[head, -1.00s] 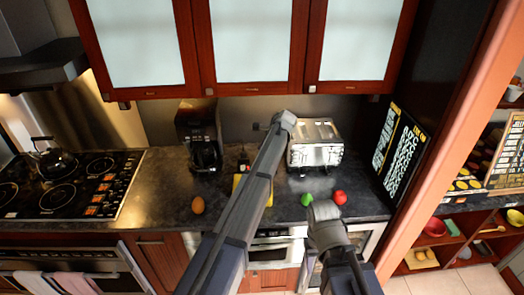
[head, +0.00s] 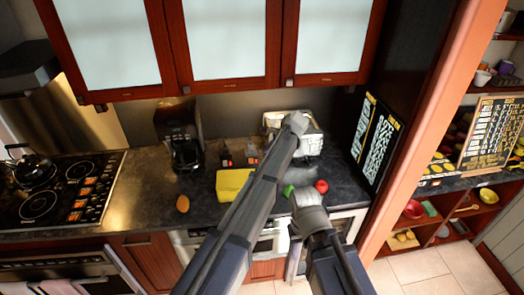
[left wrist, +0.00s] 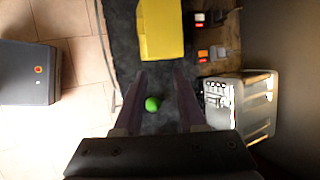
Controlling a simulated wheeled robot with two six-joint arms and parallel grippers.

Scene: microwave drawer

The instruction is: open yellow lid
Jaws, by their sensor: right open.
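A yellow box (head: 230,186) with a flat yellow top stands on the counter, partly behind my arm in the head view. It also shows at the top of the left wrist view (left wrist: 161,28). Whether its lid is a separate piece cannot be told; no raised lid shows. My left gripper (left wrist: 158,82) is open and empty in the left wrist view, with its fingers pointing toward the yellow box and apart from it. My right gripper is open; its fingers are hard to make out in the head view.
A green object (left wrist: 152,104) lies on the counter below my left fingers. A red object (head: 321,186) is beside it. A toaster (left wrist: 239,105) stands to the right, small bottles (head: 225,157) behind the box, a coffee maker (head: 179,137) and brown egg-like object (head: 183,203) to its left.

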